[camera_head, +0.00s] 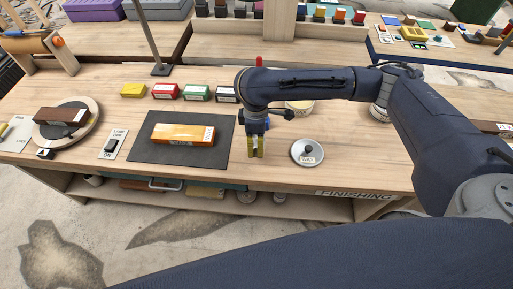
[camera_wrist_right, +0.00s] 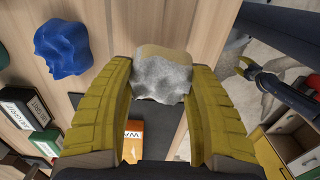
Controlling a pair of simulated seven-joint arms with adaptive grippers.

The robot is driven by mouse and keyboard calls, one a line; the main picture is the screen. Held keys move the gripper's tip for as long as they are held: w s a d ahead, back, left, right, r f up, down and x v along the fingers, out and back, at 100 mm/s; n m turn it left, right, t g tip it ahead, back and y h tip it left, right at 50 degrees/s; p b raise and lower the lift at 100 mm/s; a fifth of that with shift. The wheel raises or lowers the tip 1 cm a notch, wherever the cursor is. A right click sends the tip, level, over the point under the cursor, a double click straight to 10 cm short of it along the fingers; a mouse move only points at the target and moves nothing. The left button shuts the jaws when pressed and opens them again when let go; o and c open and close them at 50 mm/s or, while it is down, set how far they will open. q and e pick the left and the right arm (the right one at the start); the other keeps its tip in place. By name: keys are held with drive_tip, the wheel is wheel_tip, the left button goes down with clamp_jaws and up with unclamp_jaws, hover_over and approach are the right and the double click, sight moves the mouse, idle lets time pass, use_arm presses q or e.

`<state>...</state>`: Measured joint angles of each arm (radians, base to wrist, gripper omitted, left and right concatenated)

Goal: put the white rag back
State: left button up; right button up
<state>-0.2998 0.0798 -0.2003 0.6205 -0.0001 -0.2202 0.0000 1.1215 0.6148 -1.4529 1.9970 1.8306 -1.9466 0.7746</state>
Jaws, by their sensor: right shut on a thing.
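My right gripper (camera_head: 257,150) points down over the bench between the dark mat and a round lidded tin. In the right wrist view its yellow fingers (camera_wrist_right: 161,90) are closed on the white rag (camera_wrist_right: 163,75), a crumpled whitish-grey lump with a tan patch on top. The rag is not clear in the head view, being small and behind the fingers. In the wrist view, a dark arm with small yellow fingers (camera_wrist_right: 246,69) at the right appears to be my left gripper; its opening is unclear. The left gripper is not in the head view.
An orange wax block (camera_head: 185,134) lies on the dark mat (camera_head: 150,152). The lidded tin (camera_head: 307,152) stands right of my gripper. Several small coloured boxes (camera_head: 196,92) line up behind the mat. A blue crumpled rag (camera_wrist_right: 62,47) shows in the wrist view.

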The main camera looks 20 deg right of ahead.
sight(256, 139)
drive_tip(key=shift+f, duration=2)
drive_tip(key=shift+f, duration=0.1)
drive_tip(key=o, duration=1.1)
wheel_tip(256, 139, up, 12)
drive_tip(key=shift+w+r, duration=0.1)
